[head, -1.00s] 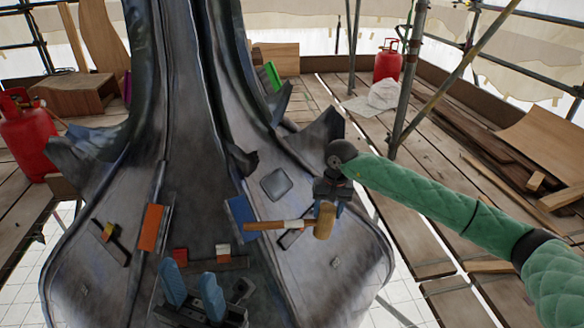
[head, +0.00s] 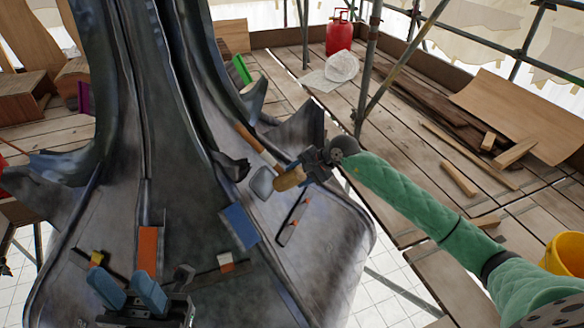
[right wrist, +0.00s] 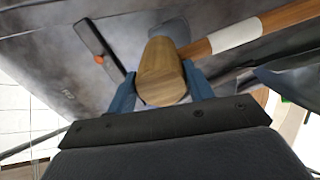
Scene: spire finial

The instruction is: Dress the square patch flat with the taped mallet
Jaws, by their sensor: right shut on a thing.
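The square patch (head: 262,184) is a small grey rounded square on the right face of the dark metal spire. It lies just left of the mallet head, partly hidden behind it in the right wrist view (right wrist: 172,28). The mallet (head: 289,179) has a wooden head and a handle with white tape (right wrist: 235,33); the handle points up and left. My right gripper (head: 308,168) is shut on the mallet head, which sits between its blue fingers in the right wrist view (right wrist: 160,85). I cannot tell whether mallet touches patch. My left gripper (head: 127,290) is open and empty, low over the spire.
An orange piece (head: 148,250), a blue piece (head: 238,226) and a dark bar (head: 292,222) lie on the spire below the patch. Torn metal flaps (head: 300,128) jut out near my right gripper. A scaffold pole (head: 367,75) and a yellow bucket (head: 566,254) stand right.

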